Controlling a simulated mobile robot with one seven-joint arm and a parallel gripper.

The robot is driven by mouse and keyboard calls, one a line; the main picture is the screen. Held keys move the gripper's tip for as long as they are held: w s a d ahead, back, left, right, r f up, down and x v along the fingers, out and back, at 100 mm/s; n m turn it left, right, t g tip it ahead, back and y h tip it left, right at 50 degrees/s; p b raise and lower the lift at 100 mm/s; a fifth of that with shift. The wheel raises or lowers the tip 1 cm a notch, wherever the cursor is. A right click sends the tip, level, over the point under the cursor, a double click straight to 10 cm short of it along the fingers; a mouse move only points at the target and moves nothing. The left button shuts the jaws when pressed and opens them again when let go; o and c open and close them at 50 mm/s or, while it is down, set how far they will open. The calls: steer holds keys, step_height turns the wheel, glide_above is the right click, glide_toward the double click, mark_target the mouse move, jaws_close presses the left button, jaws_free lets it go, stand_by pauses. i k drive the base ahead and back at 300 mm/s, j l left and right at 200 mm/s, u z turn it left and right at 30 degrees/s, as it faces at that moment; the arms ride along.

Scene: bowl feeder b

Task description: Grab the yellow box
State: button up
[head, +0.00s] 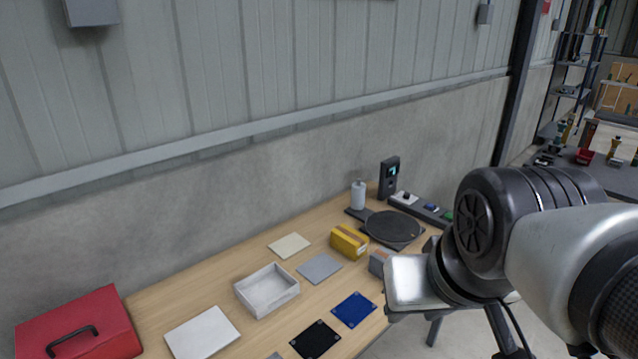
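The yellow box (349,241) is a small carton with a darker band. It sits on the wooden table, just left of a round dark plate. My arm comes in from the right side of the head view, and its pale end part (408,281) is in front of the table's right part, to the right of and nearer than the yellow box. My gripper's fingers do not show. Nothing covers the yellow box.
Close around the box are a round dark plate (392,229), a white bottle (358,195), a grey box (379,262) and a grey mat (319,268). A white tray (267,305), blue mat (353,310), black mat (315,339) and red case (80,325) lie further left or nearer. A wall stands behind.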

mark_target(352, 243)
steer(key=i+l+u, duration=0.25)
steer(key=i+l, duration=0.15)
steer(key=l, duration=0.25)
steer(key=i+l+u, duration=0.1)
steer(key=l, duration=0.25)
steer(key=i+l+u, duration=0.1)
steer(key=i+l, duration=0.15)
steer(key=i+l+u, duration=0.15)
steer(key=l, duration=0.3)
steer(key=i+l+u, duration=0.1)
steer(key=l, duration=0.3)
steer(key=i+l+u, duration=0.1)
steer(key=l, duration=0.3)
steer(key=i, duration=0.1)
